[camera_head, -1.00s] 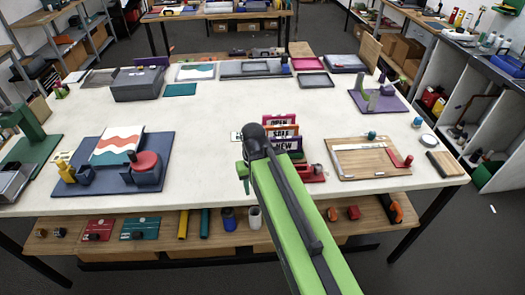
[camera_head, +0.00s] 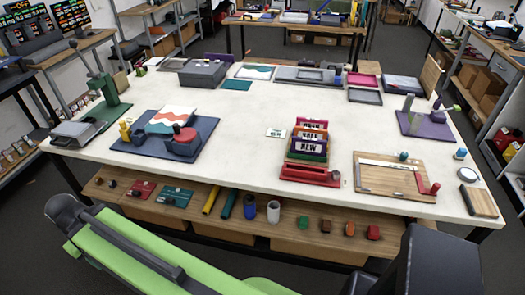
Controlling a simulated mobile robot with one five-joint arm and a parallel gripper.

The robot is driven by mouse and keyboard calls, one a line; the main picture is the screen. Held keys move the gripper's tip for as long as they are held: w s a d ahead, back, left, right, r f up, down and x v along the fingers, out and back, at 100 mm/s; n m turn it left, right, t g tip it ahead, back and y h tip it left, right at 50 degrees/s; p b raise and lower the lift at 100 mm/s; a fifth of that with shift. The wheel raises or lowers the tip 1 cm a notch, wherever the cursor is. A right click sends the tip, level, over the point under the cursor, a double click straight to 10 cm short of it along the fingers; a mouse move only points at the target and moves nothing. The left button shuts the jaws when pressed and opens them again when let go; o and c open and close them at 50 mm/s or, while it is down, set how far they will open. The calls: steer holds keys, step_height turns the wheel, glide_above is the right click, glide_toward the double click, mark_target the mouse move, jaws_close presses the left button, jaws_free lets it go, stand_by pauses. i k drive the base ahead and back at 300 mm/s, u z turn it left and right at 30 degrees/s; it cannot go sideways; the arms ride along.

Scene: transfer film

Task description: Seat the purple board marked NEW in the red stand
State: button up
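Several sign boards stand one behind another in a rack right of the table's middle. The front board (camera_head: 306,147) reads NEW and shows a purple edge; it is upright, with a green strip low in front of it. The boards behind it, with orange and reddish edges, are partly hidden, their words too small to read surely. The red stand (camera_head: 310,176) lies just in front of the rack, at the table's near edge, with no board seen in it. My arm crosses the bottom left, apart from the table; its gripper fingers do not show.
A small printed card (camera_head: 276,133) lies left of the rack. A wooden board with a red-handled bar (camera_head: 385,182) is to the right, a blue printing base (camera_head: 205,130) to the left. A shelf (camera_head: 285,236) with several items runs below.

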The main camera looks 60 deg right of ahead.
mark_target(293, 172)
steer(key=u, duration=0.85)
steer(key=k, duration=1.6)
steer(key=z, duration=1)
steer(key=i, duration=1)
